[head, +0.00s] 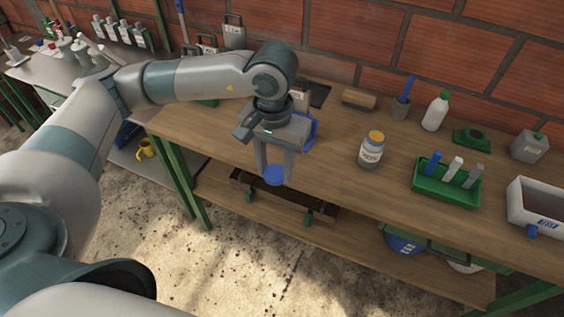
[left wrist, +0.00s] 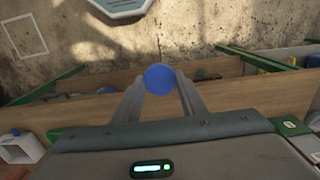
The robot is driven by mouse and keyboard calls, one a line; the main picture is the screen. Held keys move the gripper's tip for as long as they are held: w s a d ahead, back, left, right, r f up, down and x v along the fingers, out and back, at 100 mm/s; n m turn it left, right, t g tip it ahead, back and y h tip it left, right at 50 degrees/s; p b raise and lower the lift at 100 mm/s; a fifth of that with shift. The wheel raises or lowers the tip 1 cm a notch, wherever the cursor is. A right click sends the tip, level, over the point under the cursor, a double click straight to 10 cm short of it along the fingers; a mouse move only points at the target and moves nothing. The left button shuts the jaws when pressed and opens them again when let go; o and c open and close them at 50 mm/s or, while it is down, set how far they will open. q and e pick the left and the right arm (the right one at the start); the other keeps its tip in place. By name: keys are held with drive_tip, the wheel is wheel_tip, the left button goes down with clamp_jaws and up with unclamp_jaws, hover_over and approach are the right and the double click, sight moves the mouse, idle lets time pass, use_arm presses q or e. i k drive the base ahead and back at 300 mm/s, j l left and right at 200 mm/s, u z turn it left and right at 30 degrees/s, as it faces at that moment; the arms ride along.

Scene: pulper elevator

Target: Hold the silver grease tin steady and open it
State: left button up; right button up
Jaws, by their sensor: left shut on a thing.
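The silver grease tin (head: 371,152) stands upright on the wooden bench, with a label on its front. Its top shows a round yellow-orange surface that looks like grease, and no lid sits on it. My left gripper (head: 275,172) points down, left of the tin and apart from it, near the bench's front edge. It is shut on a round blue lid (head: 274,175), held between the fingertips. The lid also shows in the left wrist view (left wrist: 160,78) between the two fingers. My right gripper is in neither view.
Right of the tin, a green tray (head: 447,193) holds several upright pieces. A white bin (head: 535,207) stands farther right. Bare bench surrounds the tin.

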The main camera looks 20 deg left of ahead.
sight(372, 147)
drive_tip(key=i+l, duration=0.25)
drive_tip(key=i+l+u, duration=0.1)
drive_tip(key=l, duration=0.35)
drive_tip(key=i+l, duration=0.35)
drive_tip(key=i+l+u, duration=0.1)
drive_tip(key=l, duration=0.25)
drive_tip(key=i+l, duration=0.3)
drive_tip(key=i+l+u, duration=0.05)
